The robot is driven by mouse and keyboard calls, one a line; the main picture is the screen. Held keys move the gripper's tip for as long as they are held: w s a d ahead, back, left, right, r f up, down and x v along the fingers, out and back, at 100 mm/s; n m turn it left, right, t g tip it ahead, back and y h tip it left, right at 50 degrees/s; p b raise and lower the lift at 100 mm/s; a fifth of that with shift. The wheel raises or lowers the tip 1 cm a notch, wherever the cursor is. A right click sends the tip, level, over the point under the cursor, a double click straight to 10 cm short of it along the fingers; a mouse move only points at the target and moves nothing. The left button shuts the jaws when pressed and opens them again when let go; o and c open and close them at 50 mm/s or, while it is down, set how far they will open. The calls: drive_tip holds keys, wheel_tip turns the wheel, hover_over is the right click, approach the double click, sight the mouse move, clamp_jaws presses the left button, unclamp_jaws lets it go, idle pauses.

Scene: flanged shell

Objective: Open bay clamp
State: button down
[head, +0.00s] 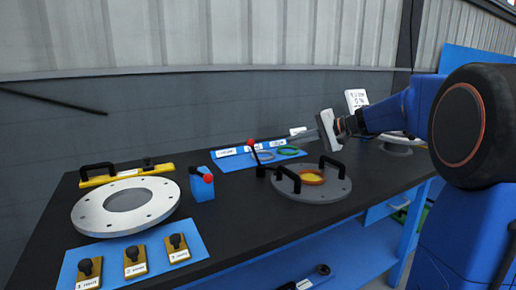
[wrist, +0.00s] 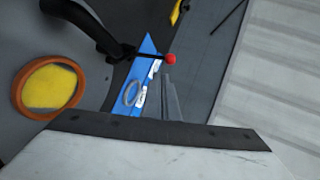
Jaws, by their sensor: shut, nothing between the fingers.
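A black lever with a red ball knob (head: 250,143) stands upright at the left edge of the grey flanged disc (head: 312,190); it looks like the clamp. In the wrist view the red knob (wrist: 171,58) shows just beyond my fingertips, on a black arm. My gripper (head: 292,137) is shut and empty, above the back of the bench and right of the upright lever. In the wrist view its fingers (wrist: 168,90) are together, apart from the knob.
The grey disc has black handles and an orange ring (head: 311,177) around yellow. A blue mat (head: 235,162) behind holds rings and labels. At left are a white flange (head: 90,214), a yellow bar (head: 128,175) and a blue plate (head: 68,272) with several black knobs.

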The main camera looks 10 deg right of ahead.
sight(252, 146)
drive_tip(key=shift+a, duration=0.1)
drive_tip(key=x, duration=1.4)
drive_tip(key=shift+f, duration=0.1)
drive_tip(key=shift+w+a+g+h, duration=0.15)
drive_tip(key=shift+a+g+h, duration=0.05)
drive_tip(key=shift+g+h, duration=0.2)
drive_tip(key=a+g+h, duration=0.1)
drive_tip(key=w+a+h, duration=0.1)
drive_tip(key=h, duration=0.1)
drive_tip(key=w+a+n+g+h, duration=0.1)
drive_tip(key=shift+a+f+g, duration=0.3)
drive_tip(key=shift+a+f, duration=0.05)
drive_tip(key=shift+f, duration=0.05)
drive_tip(key=g+h, duration=0.1)
drive_tip(key=w+a+f+g+h, duration=0.1)
drive_tip(key=h, duration=0.1)
drive_tip(key=a+f+h, duration=0.1)
drive_tip(key=shift+w+a+f+g+h, duration=0.2)
drive_tip(key=shift+w+g+h, duration=0.1)
drive_tip(key=shift+g, duration=0.1)
drive_tip(key=shift+a+f, duration=0.15)
drive_tip(key=shift+f, duration=0.2)
drive_tip(key=shift+a+f, duration=0.1)
drive_tip(key=shift+f, duration=0.05)
idle(0.3)
